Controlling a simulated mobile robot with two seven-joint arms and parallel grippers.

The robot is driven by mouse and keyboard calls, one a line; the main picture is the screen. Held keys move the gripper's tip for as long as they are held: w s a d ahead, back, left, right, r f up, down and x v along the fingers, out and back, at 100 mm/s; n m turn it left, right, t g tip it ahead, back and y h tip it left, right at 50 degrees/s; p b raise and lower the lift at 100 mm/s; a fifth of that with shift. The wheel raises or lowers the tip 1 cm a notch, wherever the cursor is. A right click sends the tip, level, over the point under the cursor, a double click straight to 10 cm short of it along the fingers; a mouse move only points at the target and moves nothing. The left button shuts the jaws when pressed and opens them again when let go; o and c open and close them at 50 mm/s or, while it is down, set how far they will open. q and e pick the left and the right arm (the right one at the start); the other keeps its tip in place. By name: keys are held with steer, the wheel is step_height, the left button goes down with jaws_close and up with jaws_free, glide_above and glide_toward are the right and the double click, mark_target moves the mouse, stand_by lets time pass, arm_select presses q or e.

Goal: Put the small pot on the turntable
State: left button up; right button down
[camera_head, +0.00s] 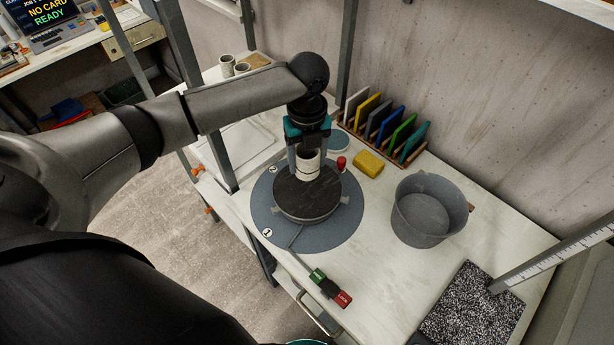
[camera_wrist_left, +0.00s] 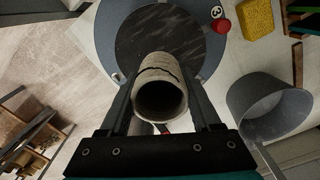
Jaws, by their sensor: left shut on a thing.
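The small pot (camera_head: 308,166) is a pale cylinder with a dark crack-like line around it. My left gripper (camera_head: 306,155) is shut on it and points down over the turntable (camera_head: 306,200), a dark round disc on a grey-blue round base. In the left wrist view the pot (camera_wrist_left: 160,80) sits between the two fingers of the gripper (camera_wrist_left: 165,105), its dark opening facing the camera. Behind it lies the turntable's dark top (camera_wrist_left: 150,38). The pot is upright above the disc; I cannot tell whether its bottom touches.
A grey bucket (camera_head: 428,210) stands right of the turntable. A yellow sponge (camera_head: 368,164), a red knob (camera_head: 341,163) and a rack of coloured tiles (camera_head: 384,125) are behind. A green-and-red lever (camera_head: 329,288) is in front. A gravel tray (camera_head: 472,310) lies front right.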

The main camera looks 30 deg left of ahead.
mark_target(307, 187)
arm_select(q)
steer(key=shift+f+b, duration=0.3)
steer(key=shift+f, duration=2.85)
steer(key=shift+f, duration=0.15)
steer(key=o, duration=1.4)
step_height(307, 187, up, 12)
steer(key=shift+r+p, duration=0.2)
steer(key=shift+p, duration=0.4)
